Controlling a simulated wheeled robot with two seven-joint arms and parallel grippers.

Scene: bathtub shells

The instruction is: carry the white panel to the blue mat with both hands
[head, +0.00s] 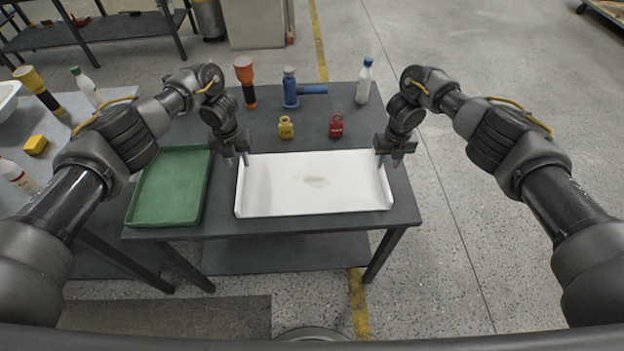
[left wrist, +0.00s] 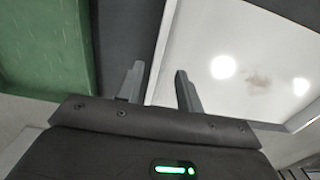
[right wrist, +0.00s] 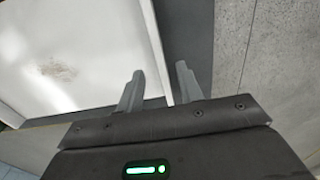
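The white panel (head: 312,172), a shallow piece with raised left and right sides and a brownish smudge, lies on the dark table (head: 230,224). My left gripper (head: 238,158) is open at its left side; in the left wrist view that edge of the panel (left wrist: 225,50) runs between the fingers (left wrist: 160,85). My right gripper (head: 391,160) is open at its right side; in the right wrist view the panel's edge (right wrist: 85,50) runs between the fingers (right wrist: 158,85). Neither gripper is visibly closed on the panel. No blue mat is in view.
A green tray (head: 170,188) lies just left of the panel. Behind stand an orange torch (head: 245,75), a blue tool (head: 291,90), a white bottle (head: 365,80), a yellow weight (head: 286,128) and a red weight (head: 336,127). A cluttered grey bench (head: 60,130) is at left.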

